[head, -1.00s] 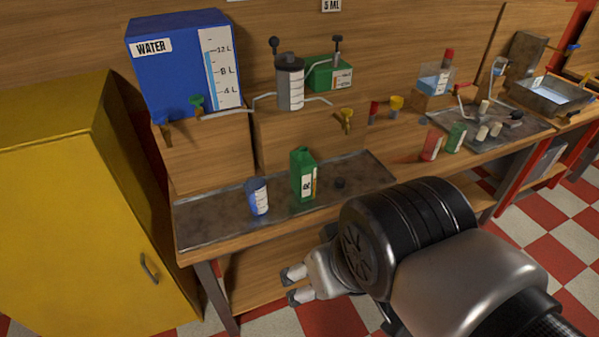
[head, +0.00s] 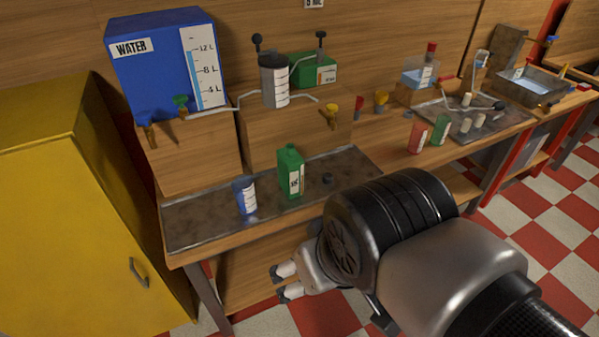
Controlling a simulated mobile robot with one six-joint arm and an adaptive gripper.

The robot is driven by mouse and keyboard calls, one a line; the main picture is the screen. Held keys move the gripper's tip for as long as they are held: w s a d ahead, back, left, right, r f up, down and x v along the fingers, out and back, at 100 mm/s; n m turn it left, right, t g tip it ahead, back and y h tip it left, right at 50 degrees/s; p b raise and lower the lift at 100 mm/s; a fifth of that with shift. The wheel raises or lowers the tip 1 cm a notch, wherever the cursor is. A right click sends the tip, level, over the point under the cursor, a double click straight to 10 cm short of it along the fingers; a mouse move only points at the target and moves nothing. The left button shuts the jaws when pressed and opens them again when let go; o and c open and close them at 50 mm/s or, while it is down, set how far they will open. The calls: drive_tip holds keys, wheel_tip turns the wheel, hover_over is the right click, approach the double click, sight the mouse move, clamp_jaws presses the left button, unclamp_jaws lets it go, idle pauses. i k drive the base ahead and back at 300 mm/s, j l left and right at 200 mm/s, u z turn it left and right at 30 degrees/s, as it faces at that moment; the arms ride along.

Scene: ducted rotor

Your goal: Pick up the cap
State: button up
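A small dark cap (head: 327,179) lies on the metal tray (head: 215,212) at the front of the bench, just right of a green bottle (head: 291,173). The bottle stands upright with a pale label. A blue cup with white markings (head: 245,196) stands left of the bottle. My gripper (head: 279,284) is below the tray in the picture, in front of the bench, pointing left. Its two pale fingers with dark tips are apart, with nothing between them. It is clear of the cap.
A blue water tank (head: 150,85) stands at the back left, beside a yellow cabinet (head: 60,220). A red cup (head: 417,137) and a green cup (head: 440,130) stand to the right of the tray. The tray's right part is bare.

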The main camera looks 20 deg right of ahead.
sight(327, 177)
drive_tip(key=i+l+z, duration=0.45)
drive_tip(key=i+l, duration=0.8)
